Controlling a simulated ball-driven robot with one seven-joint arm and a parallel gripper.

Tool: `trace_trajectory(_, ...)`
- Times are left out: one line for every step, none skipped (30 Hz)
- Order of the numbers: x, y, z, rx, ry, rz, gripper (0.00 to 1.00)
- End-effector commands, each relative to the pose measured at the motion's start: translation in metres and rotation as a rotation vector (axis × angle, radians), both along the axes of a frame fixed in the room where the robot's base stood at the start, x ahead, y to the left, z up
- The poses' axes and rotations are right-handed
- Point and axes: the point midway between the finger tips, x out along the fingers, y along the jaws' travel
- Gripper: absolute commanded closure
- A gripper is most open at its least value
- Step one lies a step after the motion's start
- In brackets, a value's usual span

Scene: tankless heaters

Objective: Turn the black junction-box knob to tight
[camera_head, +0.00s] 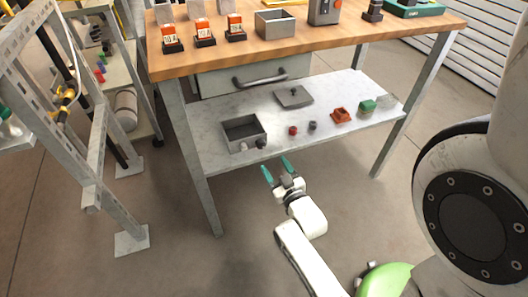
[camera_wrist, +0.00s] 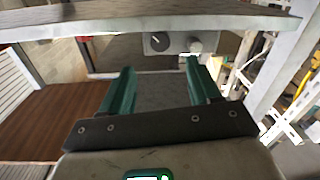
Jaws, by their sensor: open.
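The grey junction box (camera_head: 262,128) stands open on the lower shelf of the workbench in the head view. A black knob (camera_head: 261,143) and a paler grey knob (camera_head: 244,146) are on its front. In the wrist view the box (camera_wrist: 178,43) shows beyond the fingers, with the black knob (camera_wrist: 160,41) at left, bearing a light pointer mark, and the pale knob (camera_wrist: 196,46) at right. My gripper (camera_head: 276,167) has its teal fingers apart and empty, in front of the shelf edge. It is clear of the knobs; its fingers (camera_wrist: 160,75) also show in the wrist view.
A grey lid (camera_head: 293,96) lies behind on the shelf (camera_head: 225,108). Small red (camera_head: 293,130) and dark (camera_head: 312,125) parts, an orange part (camera_head: 340,115) and a green block (camera_head: 367,106) are at right. The wooden benchtop (camera_head: 300,43) overhangs. A table leg (camera_head: 199,185) stands at left.

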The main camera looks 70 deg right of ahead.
Motion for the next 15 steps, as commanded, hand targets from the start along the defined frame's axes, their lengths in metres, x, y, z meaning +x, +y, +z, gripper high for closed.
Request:
trace_trajectory(0.006,-0.007,0.0,-0.003,-0.003,0.0,0.38)
trace_trajectory(0.009,-0.011,0.0,-0.004,-0.002,-0.001,0.38)
trace_trajectory(0.014,-0.017,-0.001,-0.002,-0.002,-0.001,0.38)
trace_trajectory(0.018,-0.021,-0.001,-0.002,-0.002,-0.002,0.38)
trace_trajectory(0.022,-0.025,-0.001,-0.003,-0.003,-0.001,0.38)
trace_trajectory(0.028,-0.03,-0.001,-0.004,-0.003,-0.001,0.38)
trace_trajectory(0.031,-0.034,-0.001,-0.003,-0.002,-0.001,0.38)
trace_trajectory(0.035,-0.038,-0.001,-0.003,-0.002,-0.002,0.38)
trace_trajectory(0.039,-0.043,-0.001,-0.002,-0.002,-0.001,0.38)
trace_trajectory(0.043,-0.046,-0.001,-0.003,-0.003,-0.001,0.38)
trace_trajectory(0.046,-0.05,-0.001,-0.002,-0.002,-0.001,0.38)
trace_trajectory(0.049,-0.053,-0.001,-0.001,-0.002,-0.003,0.38)
trace_trajectory(0.052,-0.056,-0.001,-0.001,-0.002,-0.003,0.38)
trace_trajectory(0.054,-0.058,-0.001,-0.001,-0.002,-0.002,0.38)
trace_trajectory(0.057,-0.061,-0.001,-0.001,-0.001,-0.002,0.38)
